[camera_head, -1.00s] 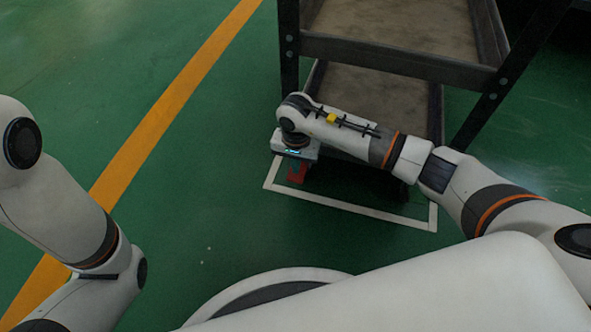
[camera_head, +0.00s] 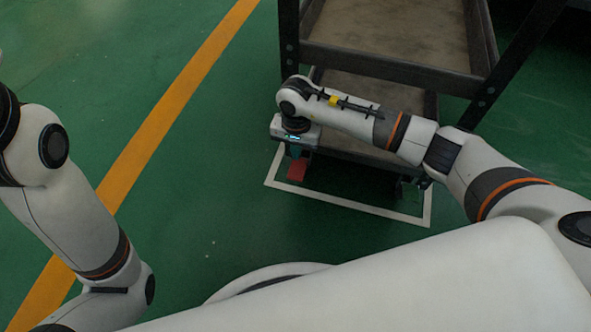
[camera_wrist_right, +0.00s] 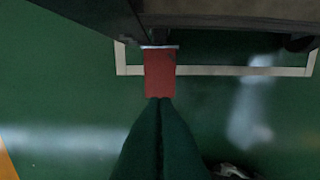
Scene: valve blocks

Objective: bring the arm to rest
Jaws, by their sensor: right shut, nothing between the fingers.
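My right gripper (camera_head: 296,151) points down beside the lower part of the cart. Its teal fingers (camera_wrist_right: 160,105) are shut together with nothing between them. A red block (camera_head: 297,171) shows just below the gripper in the head view. In the right wrist view the red block (camera_wrist_right: 160,73) appears just past the fingertips, close to the dark cart edge. I cannot tell whether the fingertips touch it. My left arm (camera_head: 75,215) is at the left of the head view, and its gripper is outside the picture.
A dark shelved cart (camera_head: 395,66) stands behind and right of my right gripper. A white outline (camera_head: 350,206) is marked on the green floor (camera_head: 215,205) around its lower end. An orange line (camera_head: 160,117) crosses the floor on the left, where the floor is clear.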

